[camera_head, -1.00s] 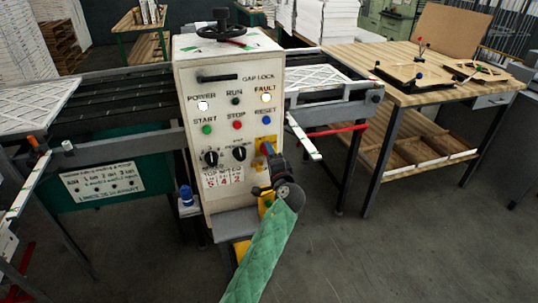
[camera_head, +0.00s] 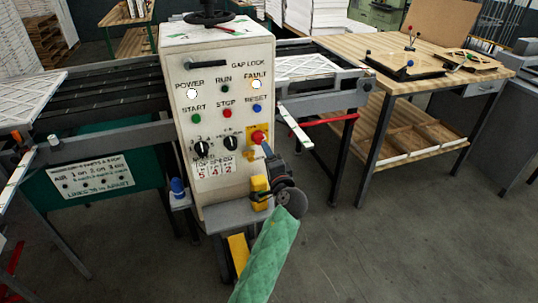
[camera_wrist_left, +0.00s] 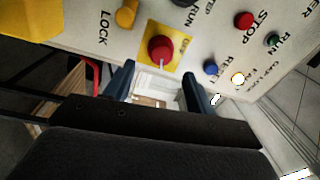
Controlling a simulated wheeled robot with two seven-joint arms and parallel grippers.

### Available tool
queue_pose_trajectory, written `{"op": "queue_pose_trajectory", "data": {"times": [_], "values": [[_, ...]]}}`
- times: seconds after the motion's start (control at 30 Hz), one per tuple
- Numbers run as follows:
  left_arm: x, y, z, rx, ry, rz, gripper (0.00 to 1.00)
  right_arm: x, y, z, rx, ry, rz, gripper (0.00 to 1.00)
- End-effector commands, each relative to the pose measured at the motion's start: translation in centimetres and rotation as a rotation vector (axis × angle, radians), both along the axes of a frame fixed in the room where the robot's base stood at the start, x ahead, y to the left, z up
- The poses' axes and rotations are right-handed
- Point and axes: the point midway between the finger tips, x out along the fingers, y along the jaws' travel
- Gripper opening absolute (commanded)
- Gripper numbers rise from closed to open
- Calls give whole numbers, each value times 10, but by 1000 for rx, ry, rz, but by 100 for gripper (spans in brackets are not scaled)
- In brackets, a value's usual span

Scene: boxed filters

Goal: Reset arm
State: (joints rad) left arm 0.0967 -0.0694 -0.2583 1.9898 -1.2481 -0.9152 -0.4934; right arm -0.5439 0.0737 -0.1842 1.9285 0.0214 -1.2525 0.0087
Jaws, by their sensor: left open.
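The control cabinet (camera_head: 215,120) stands in the middle of the head view. Its red push button (camera_head: 258,136) sits on a yellow plate at the lower right of the panel; the red button (camera_wrist_left: 160,48) also shows in the left wrist view. My left gripper (camera_head: 269,150) is just below and in front of that button, at the end of my green-sleeved arm. In the left wrist view my left gripper (camera_wrist_left: 158,70) has its two dark blue fingers apart with nothing held. The button appears beyond the fingertips. My right gripper is not in view.
The POWER lamp (camera_head: 191,94) and FAULT lamp (camera_head: 257,84) are lit. A blue-capped bottle (camera_head: 178,188) stands left of the cabinet. A wooden workbench (camera_head: 372,50) is at the right, a conveyor (camera_head: 110,95) at the left. Open floor (camera_head: 400,240) lies at the lower right.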

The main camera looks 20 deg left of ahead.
Motion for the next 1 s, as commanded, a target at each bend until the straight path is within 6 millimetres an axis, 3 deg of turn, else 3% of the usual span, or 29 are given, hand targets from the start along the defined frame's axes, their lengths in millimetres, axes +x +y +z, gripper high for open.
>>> {"op": "queue_pose_trajectory", "data": {"times": [0.2,0.37,0.7,0.9,1.0], "values": [[-3,2,-5,-16,6,0,56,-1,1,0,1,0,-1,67],[-31,18,-41,-152,53,8,56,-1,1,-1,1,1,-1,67],[-158,50,-158,-675,263,75,56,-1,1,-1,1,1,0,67],[-246,49,-204,-955,415,139,56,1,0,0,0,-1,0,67],[-284,45,-216,-1065,487,171,56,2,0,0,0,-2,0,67]]}}
